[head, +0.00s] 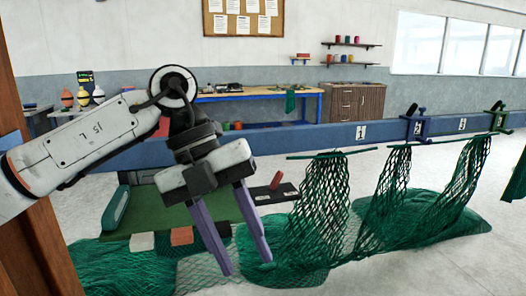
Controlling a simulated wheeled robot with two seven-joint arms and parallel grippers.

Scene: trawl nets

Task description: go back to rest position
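My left arm comes in from the left, and my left gripper (247,264) hangs down near the middle of the head view. Its two purple fingers are spread apart and I see nothing held between them. They overlap the green-topped bench and netting in the picture; I cannot tell how far behind these lie. My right gripper is not in view.
A green-topped bench (165,215) holds small patches and a dark tray (276,194). Green nets (322,205) hang from a blue rail (340,133) and pile on the floor. A brown post (35,220) stands close at left. Pale floor is clear at lower right (450,265).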

